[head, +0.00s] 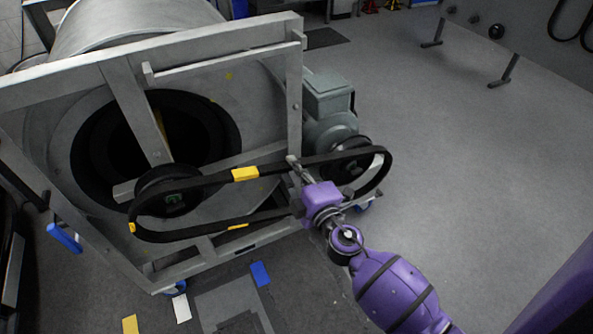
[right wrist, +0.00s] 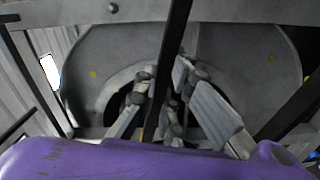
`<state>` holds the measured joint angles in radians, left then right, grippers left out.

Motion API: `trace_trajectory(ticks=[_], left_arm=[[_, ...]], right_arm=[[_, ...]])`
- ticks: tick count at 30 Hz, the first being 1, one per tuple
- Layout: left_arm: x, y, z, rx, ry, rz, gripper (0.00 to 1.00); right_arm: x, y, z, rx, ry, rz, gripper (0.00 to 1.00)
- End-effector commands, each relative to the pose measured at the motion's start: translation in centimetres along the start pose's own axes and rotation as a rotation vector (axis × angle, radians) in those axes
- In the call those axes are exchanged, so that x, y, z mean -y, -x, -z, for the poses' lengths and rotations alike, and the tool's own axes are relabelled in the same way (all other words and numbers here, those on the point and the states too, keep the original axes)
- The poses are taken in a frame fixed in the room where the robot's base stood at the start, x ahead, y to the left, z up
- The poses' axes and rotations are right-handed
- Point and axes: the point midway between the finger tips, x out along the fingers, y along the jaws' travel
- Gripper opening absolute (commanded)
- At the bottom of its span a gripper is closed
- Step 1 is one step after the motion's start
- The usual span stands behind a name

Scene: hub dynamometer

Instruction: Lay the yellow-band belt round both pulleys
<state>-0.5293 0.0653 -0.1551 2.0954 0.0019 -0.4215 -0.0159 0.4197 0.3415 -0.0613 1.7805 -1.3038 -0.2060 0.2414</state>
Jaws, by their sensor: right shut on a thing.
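The black belt with yellow bands (head: 245,174) is a long loop in front of the frame. Its left end hangs around and in front of the left pulley (head: 174,199), with slack below it. Its right end passes outside the motor pulley (head: 349,160), with a gap at the right. I cannot tell whether it sits in either groove. My right gripper (head: 294,163) is shut on the belt's upper run between the pulleys, nearer the motor. In the right wrist view the belt (right wrist: 178,40) passes between the fingers (right wrist: 165,98). My left gripper is not in view.
A grey metal frame (head: 203,50) with a large drum (head: 130,22) stands behind the belt. The grey-green motor (head: 327,97) is at its right. A blue piece (head: 260,273) lies on the floor mat. The floor to the right is clear.

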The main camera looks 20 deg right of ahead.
Motion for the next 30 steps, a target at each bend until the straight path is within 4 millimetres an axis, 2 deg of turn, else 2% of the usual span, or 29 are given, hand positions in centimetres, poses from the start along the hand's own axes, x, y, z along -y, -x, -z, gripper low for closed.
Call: trace_trajectory(ticks=[30], left_arm=[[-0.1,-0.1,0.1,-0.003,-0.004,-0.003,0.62]], right_arm=[[-0.1,-6.1,0.0,-0.001,-0.001,-0.002,0.0]])
